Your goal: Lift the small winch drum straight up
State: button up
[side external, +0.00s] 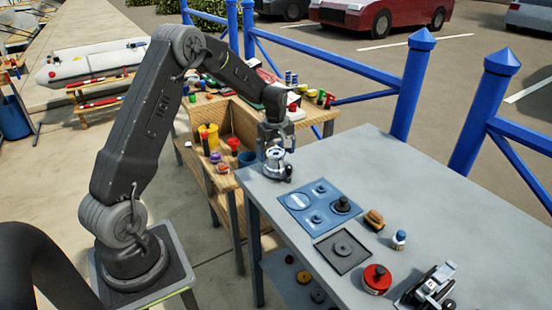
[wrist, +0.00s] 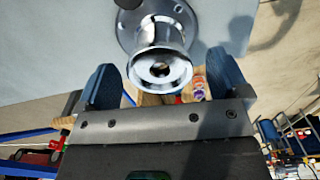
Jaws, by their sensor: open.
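The small winch drum (side external: 276,163) is a shiny chrome spool standing upright near the far left corner of the grey table. In the wrist view the drum (wrist: 160,66) shows its flared rim and hollow end, with a round grey base behind it. My gripper (side external: 272,132) is over the drum, pointing down. In the wrist view its two blue fingers are spread, one on each side of the drum's end, with gaps visible. I cannot tell how far down the drum the fingers reach.
On the grey table (side external: 480,240) are a blue panel (side external: 297,202) with a black knob, a dark square plate (side external: 340,262), a brown block (side external: 374,219), a small blue-and-white bottle (side external: 399,240), a red round piece (side external: 376,279) and a metal fitting (side external: 430,290). A cluttered wooden bench (side external: 172,145) stands behind.

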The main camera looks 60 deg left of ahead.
jog(key=shift+f, duration=1.4)
jog(key=shift+c, duration=0.3)
jog(key=c, duration=1.1)
